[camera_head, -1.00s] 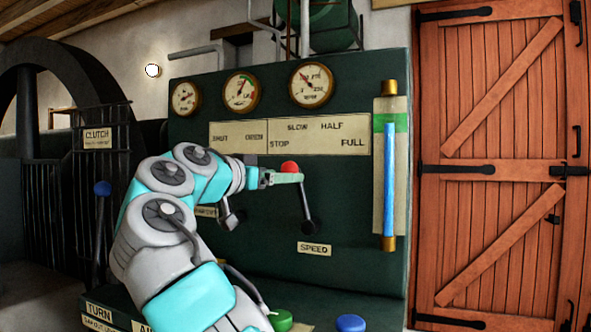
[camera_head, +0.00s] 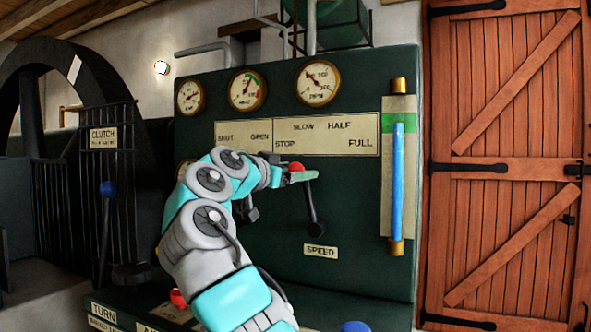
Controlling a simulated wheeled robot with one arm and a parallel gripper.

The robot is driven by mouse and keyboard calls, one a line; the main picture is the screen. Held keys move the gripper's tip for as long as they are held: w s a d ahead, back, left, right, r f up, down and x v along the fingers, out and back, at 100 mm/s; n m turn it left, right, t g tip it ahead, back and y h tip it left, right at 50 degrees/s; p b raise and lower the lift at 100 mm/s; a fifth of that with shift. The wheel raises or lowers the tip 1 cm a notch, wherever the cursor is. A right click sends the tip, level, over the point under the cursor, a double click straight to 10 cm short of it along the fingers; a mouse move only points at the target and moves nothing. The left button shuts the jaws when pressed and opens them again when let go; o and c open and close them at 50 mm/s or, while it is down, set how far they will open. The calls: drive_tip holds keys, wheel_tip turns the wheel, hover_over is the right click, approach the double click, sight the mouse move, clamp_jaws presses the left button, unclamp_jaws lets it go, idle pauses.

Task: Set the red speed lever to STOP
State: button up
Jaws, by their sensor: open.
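The red speed lever has a red knob (camera_head: 296,167) on a dark shaft (camera_head: 310,205). It stands on the green panel above the SPEED plate (camera_head: 320,251). The shaft leans left of upright, with its knob just below the STOP end of the scale plate (camera_head: 325,136). That plate reads STOP, SLOW, HALF and FULL from left to right. My gripper (camera_head: 301,176) is open at the knob, its fingers in front of the knob's lower part and the top of the shaft. Whether the fingers touch the knob cannot be told.
Another lever (camera_head: 251,214) is partly hidden behind my arm. A blue-knobbed lever (camera_head: 107,190) stands left under the CLUTCH sign. A tall blue gauge tube (camera_head: 397,190) is on the right of the panel. A red button (camera_head: 178,298) and a blue button (camera_head: 354,327) sit low in front.

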drive_tip(key=shift+w, duration=0.1)
drive_tip(key=shift+c, duration=0.2)
clamp_jaws()
idle(0.4)
drive_tip(key=shift+f, duration=0.1)
